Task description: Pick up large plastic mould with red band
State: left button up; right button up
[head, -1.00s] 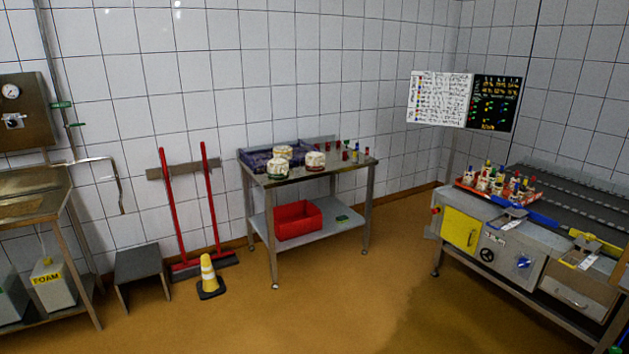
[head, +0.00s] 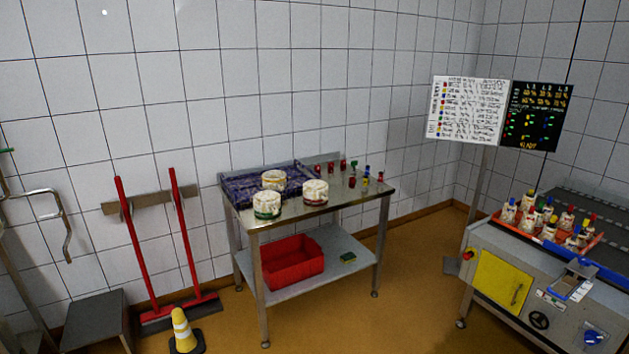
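Three large whitish plastic moulds stand on the steel table (head: 345,200) ahead of me. The right one (head: 315,190) appears to have a red band low on its side. The front-left one (head: 267,204) has a green band. The rear one (head: 273,178) stands at the dark blue tray, and its band colour is hard to make out. All three look upright and apart from one another. Neither of my grippers is in view.
Small coloured pieces (head: 351,182) stand on the table's right part. A red bin (head: 292,262) is on its lower shelf. A cone (head: 182,331), a stool (head: 95,318) and brooms stand left. A machine with an orange tray (head: 592,243) of small moulds stands right. Floor before the table is clear.

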aim_at(313, 191)
jog(key=i, duration=1.65)
jog(key=u, duration=0.05)
